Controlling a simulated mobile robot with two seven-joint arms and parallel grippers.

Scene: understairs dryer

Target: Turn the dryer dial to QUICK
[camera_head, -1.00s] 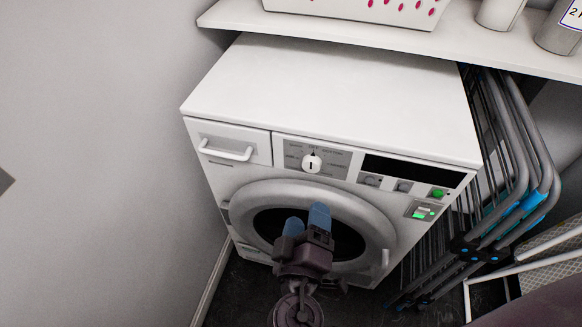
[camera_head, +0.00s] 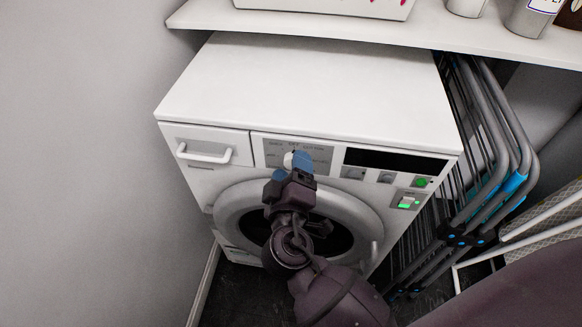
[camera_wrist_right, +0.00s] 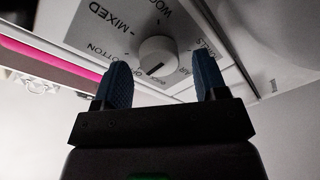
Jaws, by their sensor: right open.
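The white dial (camera_head: 287,160) sits on a grey label panel (camera_head: 318,156) on the dryer front. The blue fingertips of my right gripper (camera_head: 291,168) partly cover it in the head view. In the right wrist view the round knob (camera_wrist_right: 160,52) shows between and just beyond the two spread fingers. The gripper is open, and the knob looks ungripped; touching cannot be told. The knob's dark mark points towards a partly hidden label beginning with O. My left gripper is not in view.
The dryer (camera_head: 305,90) has a drawer handle (camera_head: 204,155) left of the dial, a dark display (camera_head: 395,160) and buttons to the right, and a round door (camera_head: 235,207) below. A shelf (camera_head: 370,38) overhangs the back. A folded drying rack (camera_head: 490,160) stands at right.

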